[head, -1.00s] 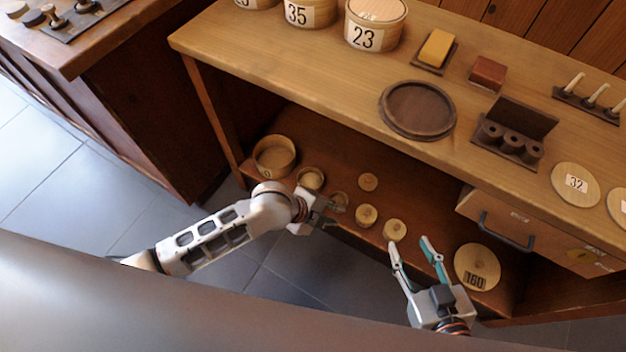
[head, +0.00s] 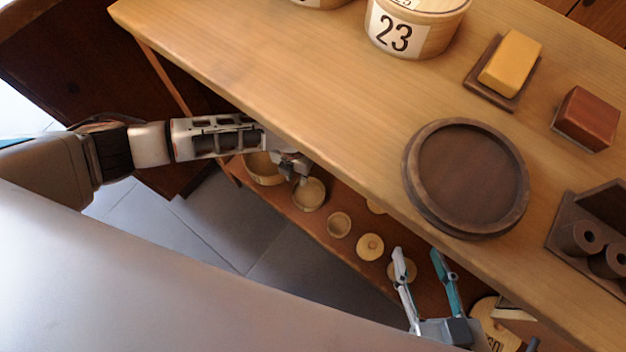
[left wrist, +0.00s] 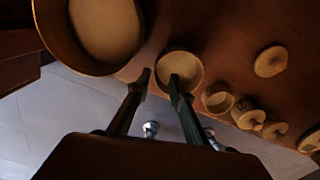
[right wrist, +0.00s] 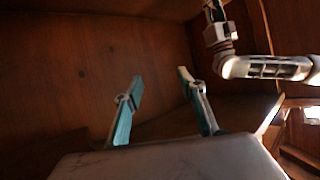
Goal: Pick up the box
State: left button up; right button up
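Several round wooden boxes stand on the lower shelf under the worktop. A large open one (head: 262,172) is at the left, partly behind my left arm. A medium open one (head: 309,196) is beside it, with a small one (head: 339,226) further right. My left gripper (head: 299,178) is at the medium box, under the worktop's front edge. In the left wrist view its fingers (left wrist: 160,76) are apart with nothing seen between them; one tip overlaps the medium box's rim (left wrist: 181,69). Contact cannot be told. My right gripper (head: 418,252) is open and empty, in front of the shelf.
Small round wooden pieces (head: 370,247) sit further right on the shelf. The worktop (head: 270,75) overhangs it and holds a dark round tray (head: 466,178), a box labelled 23 (head: 416,28), a yellow block (head: 511,62) and a red-brown block (head: 586,118).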

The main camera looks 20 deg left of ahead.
aim_at(295, 186)
pick_arm(q)
jog(key=f+b, duration=0.1)
jog(key=f, duration=0.1)
jog(key=f+b, duration=0.1)
jog(key=f, duration=0.1)
jog(key=s+f+b, duration=0.1)
jog(key=f, duration=0.2)
jog(key=shift+s+a, duration=0.1)
jog(key=shift+a, duration=0.25)
jog(key=shift+f+b, duration=0.3)
jog(key=shift+b, duration=0.05)
jog(key=shift+w, duration=0.25)
jog(key=shift+w+r, duration=0.15)
jog(key=shift+w, duration=0.05)
grip_shut()
pick_arm(e)
jog(key=a+m, duration=0.1)
jog(key=s+a+m, duration=0.1)
jog(key=a, duration=0.1)
jog(key=a+f+m+y, duration=0.1)
jog(key=shift+s+a+m, duration=0.3)
jog(key=shift+s+m, duration=0.1)
